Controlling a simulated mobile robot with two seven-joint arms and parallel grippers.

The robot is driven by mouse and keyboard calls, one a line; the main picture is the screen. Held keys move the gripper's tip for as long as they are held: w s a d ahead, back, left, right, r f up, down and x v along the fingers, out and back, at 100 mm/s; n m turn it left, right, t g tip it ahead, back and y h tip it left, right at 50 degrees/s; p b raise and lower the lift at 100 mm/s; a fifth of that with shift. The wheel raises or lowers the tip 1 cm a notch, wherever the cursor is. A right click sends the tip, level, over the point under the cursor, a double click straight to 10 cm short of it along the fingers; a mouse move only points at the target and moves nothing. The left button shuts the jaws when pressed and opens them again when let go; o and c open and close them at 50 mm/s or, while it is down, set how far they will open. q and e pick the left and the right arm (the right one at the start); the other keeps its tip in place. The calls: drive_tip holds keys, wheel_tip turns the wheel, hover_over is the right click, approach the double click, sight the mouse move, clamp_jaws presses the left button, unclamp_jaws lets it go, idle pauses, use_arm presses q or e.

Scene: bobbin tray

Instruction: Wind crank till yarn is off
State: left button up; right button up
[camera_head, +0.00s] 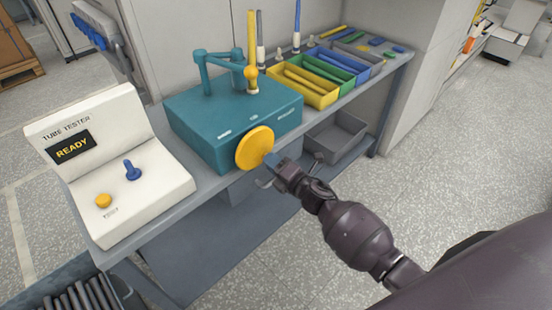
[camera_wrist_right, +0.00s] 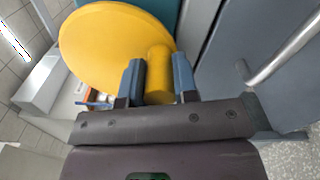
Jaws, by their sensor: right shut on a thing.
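The teal winding box (camera_head: 205,130) stands on the grey bench, with a round yellow crank disc (camera_head: 255,148) on its front face. The disc fills the upper left of the right wrist view (camera_wrist_right: 115,45), and a yellow cylindrical crank knob (camera_wrist_right: 159,72) sticks out from it. My right gripper (camera_head: 270,161) is at the disc's right edge, its two blue-grey fingers (camera_wrist_right: 158,80) shut on the knob, one on each side. I cannot make out any yarn. My left gripper is not in view.
A white tube tester (camera_head: 120,190) reading READY stands left on the bench. Yellow, green and blue trays (camera_head: 300,90) hold coloured tubes at the right. Blue and grey tubes stand on posts behind. A grey bin (camera_head: 335,140) sits below. Open floor lies in front.

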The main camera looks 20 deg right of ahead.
sight(253, 165)
drive_tip(key=m, duration=0.1)
drive_tip(key=a+m+p, duration=0.1)
drive_tip(key=m, duration=0.1)
drive_tip(key=a+m, duration=0.1)
drive_tip(key=shift+s+f+m, duration=0.2)
drive_tip(key=shift+s+m, duration=0.1)
drive_tip(key=shift+s, duration=0.05)
drive_tip(key=shift+s+a+m+p, duration=0.1)
drive_tip(key=shift+a+m+p, duration=0.2)
drive_tip(key=shift+m, duration=0.3)
drive_tip(key=shift+s+a+m+p, duration=0.15)
drive_tip(key=shift+m+p, duration=0.15)
drive_tip(key=shift+m, duration=0.3)
drive_tip(key=shift+s+a+m+p, duration=0.1)
drive_tip(key=shift+a+m+p, duration=0.3)
drive_tip(key=shift+m, duration=0.9)
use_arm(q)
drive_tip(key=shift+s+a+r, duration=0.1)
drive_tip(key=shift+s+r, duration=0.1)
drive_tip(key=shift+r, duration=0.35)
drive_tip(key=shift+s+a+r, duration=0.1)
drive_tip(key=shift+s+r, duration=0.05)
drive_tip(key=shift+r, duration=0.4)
use_arm(e)
drive_tip(key=shift+a, duration=0.1)
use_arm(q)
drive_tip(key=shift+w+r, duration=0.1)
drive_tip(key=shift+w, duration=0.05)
use_arm(e)
drive_tip(key=o, duration=0.9)
